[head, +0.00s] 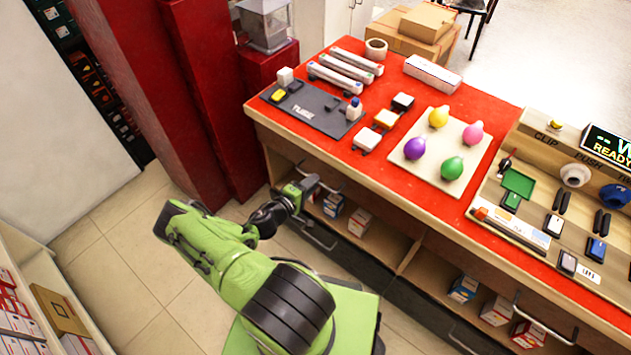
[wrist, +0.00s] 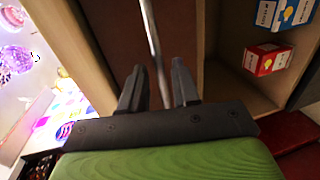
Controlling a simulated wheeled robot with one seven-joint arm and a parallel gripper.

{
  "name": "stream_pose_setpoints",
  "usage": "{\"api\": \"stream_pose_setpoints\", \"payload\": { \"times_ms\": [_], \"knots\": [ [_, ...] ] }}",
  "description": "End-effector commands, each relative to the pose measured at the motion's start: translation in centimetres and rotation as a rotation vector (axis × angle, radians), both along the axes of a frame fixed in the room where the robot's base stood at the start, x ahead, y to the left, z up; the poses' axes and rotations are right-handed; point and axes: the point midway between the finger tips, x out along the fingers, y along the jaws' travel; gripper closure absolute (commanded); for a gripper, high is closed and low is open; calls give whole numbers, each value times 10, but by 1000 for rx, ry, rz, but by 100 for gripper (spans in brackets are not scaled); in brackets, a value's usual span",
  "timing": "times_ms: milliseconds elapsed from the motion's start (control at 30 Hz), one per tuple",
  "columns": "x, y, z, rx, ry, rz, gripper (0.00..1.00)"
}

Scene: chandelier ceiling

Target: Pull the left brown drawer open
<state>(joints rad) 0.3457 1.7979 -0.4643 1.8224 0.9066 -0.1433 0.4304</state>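The brown drawer front shows in the wrist view (wrist: 108,35) as a dark panel beside an open shelf. A straight metal handle (wrist: 152,35) runs in front of it. My gripper (wrist: 157,85) has its two dark fingers apart, one on each side of the handle bar, with a visible gap to it. In the head view my gripper (head: 308,186) is at the front of the workbench, under its left part, and hides most of that drawer and its handle. How far the drawer stands open cannot be told.
Small boxes (head: 360,220) sit on open shelves below, also in the wrist view (wrist: 268,60). Lower handles (head: 322,240) stick out of the front. Tiled floor (head: 125,255) is clear at left; red pillars (head: 160,90) stand behind.

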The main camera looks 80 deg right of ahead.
Motion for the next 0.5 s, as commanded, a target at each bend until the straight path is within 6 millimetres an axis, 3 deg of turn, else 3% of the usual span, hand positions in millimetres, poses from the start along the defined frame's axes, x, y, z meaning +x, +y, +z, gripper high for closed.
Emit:
{"api": "stream_pose_setpoints", "payload": {
  "times_ms": [200,433,500],
  "knots": [
    [-10,-24,-6,0,-1,-1,69],
    [-11,-25,-6,0,0,0,69],
    [-11,-25,-5,0,0,0,77]
  ]
}}
